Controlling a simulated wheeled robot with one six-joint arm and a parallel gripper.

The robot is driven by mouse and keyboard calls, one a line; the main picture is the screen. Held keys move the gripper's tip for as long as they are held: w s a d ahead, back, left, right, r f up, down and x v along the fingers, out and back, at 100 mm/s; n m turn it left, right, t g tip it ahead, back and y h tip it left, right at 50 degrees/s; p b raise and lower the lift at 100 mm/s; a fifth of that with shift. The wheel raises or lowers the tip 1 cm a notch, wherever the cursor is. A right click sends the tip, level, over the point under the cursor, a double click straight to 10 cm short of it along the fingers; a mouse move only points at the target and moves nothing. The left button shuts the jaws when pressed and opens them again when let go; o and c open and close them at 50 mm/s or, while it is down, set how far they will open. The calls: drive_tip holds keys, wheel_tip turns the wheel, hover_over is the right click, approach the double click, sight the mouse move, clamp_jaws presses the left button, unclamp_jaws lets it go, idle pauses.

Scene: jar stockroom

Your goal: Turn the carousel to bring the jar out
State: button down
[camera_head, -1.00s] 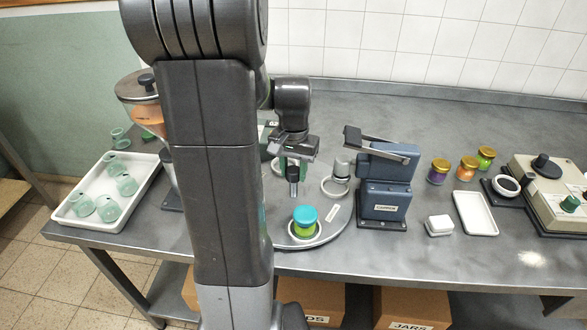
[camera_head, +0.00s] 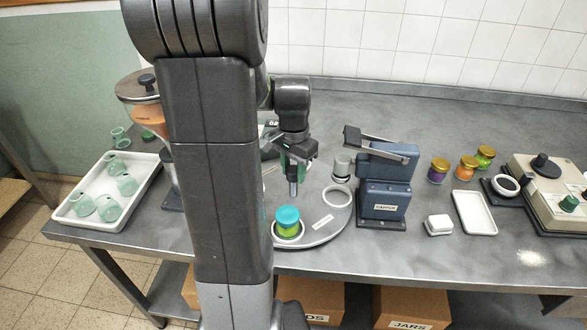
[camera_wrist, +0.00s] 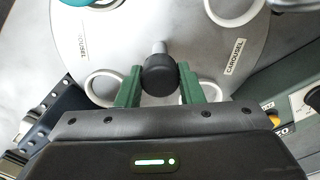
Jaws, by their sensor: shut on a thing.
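The carousel (camera_head: 318,232) is a round grey disc with white ring seats, partly hidden behind my arm in the head view. A green jar with a teal lid (camera_head: 288,222) sits upright in the seat at its front. In the wrist view the disc (camera_wrist: 187,25) shows its labels, and the teal lid (camera_wrist: 76,1) is cut off at the top edge. My gripper (camera_wrist: 160,80) is shut on the black carousel knob (camera_wrist: 160,73), with one green finger on each side. The gripper also shows above the disc in the head view (camera_head: 293,178).
A blue capper (camera_head: 385,195) stands right of the carousel, close to its rim. Several filled jars (camera_head: 467,169), a white tray (camera_head: 474,212) and a beige machine (camera_head: 548,190) are farther right. A white tray of empty jars (camera_head: 78,198) is at left.

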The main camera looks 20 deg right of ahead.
idle(0.4)
drive_tip(key=c, duration=1)
unclamp_jaws()
drive_tip(key=shift+o, duration=0.2)
drive_tip(key=shift+r, duration=0.1)
wheel_tip(320, 180, up, 14)
drive_tip(key=shift+f, duration=0.2)
wheel_tip(320, 180, down, 14)
drive_tip(key=shift+r, duration=0.1)
